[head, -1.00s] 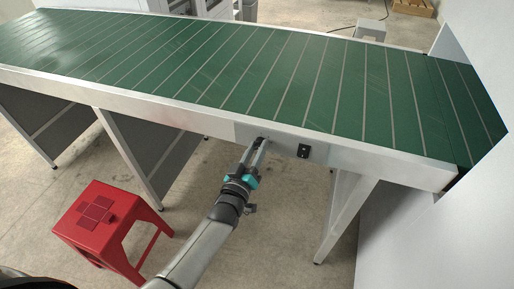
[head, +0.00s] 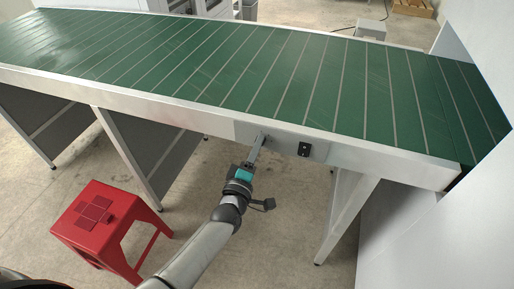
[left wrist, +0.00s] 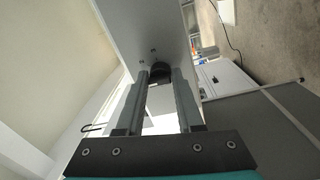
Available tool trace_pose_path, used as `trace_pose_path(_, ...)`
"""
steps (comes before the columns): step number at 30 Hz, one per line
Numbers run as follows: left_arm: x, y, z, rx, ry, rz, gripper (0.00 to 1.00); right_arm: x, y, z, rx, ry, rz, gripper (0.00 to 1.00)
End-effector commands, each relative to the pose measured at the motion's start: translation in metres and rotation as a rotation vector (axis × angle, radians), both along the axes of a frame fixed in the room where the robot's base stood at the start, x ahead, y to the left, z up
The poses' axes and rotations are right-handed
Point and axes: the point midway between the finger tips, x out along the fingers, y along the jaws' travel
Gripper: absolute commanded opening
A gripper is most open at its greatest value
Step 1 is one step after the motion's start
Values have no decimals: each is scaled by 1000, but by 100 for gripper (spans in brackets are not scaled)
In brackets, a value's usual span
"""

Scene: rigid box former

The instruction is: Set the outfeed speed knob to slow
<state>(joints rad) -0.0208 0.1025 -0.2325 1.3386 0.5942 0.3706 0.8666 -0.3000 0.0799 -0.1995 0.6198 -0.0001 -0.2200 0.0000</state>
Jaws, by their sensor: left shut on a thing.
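The outfeed speed knob (left wrist: 161,72) is a dark round knob on the conveyor's side panel. In the left wrist view it sits between the fingertips of my left gripper (left wrist: 160,80), which is shut on it. In the head view my left gripper (head: 257,146) reaches the pale panel (head: 245,131) on the conveyor's front rail, and its fingers hide the knob. The knob's pointer and any speed marks cannot be made out. My right gripper is not in view.
The conveyor (head: 230,75) has a green slatted belt and a metal side rail. A red stool (head: 105,225) stands at lower left. Conveyor legs (head: 345,215) stand below; a white wall is at right.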

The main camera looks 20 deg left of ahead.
Motion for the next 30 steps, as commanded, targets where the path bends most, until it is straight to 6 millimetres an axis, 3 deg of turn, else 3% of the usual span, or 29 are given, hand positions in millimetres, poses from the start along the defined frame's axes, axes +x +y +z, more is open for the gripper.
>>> trace_pose_path(21,-1,0,-3,-77,9,0,0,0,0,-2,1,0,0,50)
trace_pose_path(22,-1,0,-3,-77,10,1,37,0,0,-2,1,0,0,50)
trace_pose_path(30,-1,0,-2,-76,6,0,64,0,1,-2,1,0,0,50)
